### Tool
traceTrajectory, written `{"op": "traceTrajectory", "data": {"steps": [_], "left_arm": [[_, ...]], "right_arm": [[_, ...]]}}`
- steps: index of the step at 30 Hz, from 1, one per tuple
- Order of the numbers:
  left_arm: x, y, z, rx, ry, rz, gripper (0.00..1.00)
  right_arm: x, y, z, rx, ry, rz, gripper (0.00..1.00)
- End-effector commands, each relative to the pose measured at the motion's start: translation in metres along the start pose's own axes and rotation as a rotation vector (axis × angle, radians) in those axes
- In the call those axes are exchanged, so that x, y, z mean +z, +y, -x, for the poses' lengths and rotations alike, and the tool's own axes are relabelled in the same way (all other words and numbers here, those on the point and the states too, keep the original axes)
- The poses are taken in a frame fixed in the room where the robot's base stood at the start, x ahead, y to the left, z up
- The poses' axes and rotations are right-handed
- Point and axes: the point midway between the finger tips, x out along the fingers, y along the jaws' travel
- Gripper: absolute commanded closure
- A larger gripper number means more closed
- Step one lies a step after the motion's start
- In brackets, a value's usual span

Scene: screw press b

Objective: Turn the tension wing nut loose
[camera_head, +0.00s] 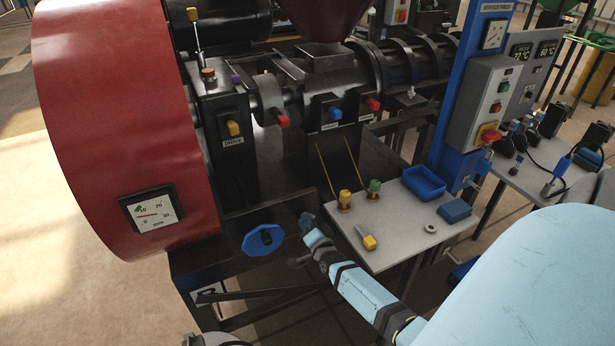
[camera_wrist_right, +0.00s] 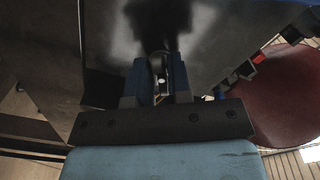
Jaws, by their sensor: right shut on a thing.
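My right gripper (camera_head: 306,222) reaches from the lower right to the dark front of the press, just right of a blue handwheel (camera_head: 263,240). In the right wrist view the two fingers of my right gripper (camera_wrist_right: 160,88) are closed around a small metallic piece, which I take to be the tension wing nut (camera_wrist_right: 161,79). Most of the nut is hidden between the fingers, so its turn angle cannot be read. In the head view the gripper hides it.
A grey side table (camera_head: 400,235) with a blue tray (camera_head: 424,183), a blue block (camera_head: 454,211) and several small yellow and green parts stands right of my right gripper. A large red drum (camera_head: 110,120) with a gauge (camera_head: 152,210) is at the left.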

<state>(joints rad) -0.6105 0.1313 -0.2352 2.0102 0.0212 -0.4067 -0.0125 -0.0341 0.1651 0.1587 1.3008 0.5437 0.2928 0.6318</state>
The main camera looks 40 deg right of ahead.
Motion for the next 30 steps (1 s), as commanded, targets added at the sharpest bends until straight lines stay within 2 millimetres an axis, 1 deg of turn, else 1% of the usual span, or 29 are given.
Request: {"op": "traceTrajectory", "data": {"steps": [6, 12, 19, 30], "left_arm": [[-0.0048, -0.0008, 0.0043, -0.001, 0.008, -0.009, 0.57], [-0.0051, -0.0009, 0.0056, -0.002, 0.006, -0.013, 0.57], [-0.0037, -0.0012, 0.0059, -0.002, 0.002, -0.016, 0.57], [-0.0034, -0.0015, 0.006, -0.002, 0.002, -0.016, 0.57]], "right_arm": [[-0.0002, -0.0001, -0.0002, 0.0, -0.001, 0.152, 1.0], [-0.0001, 0.0014, 0.0, 0.001, -0.001, 0.246, 1.0], [0.0, 0.0021, 0.0001, 0.001, 0.0, 0.295, 1.0], [0.0001, 0.0023, 0.0001, 0.0, -0.001, 0.305, 1.0]]}}
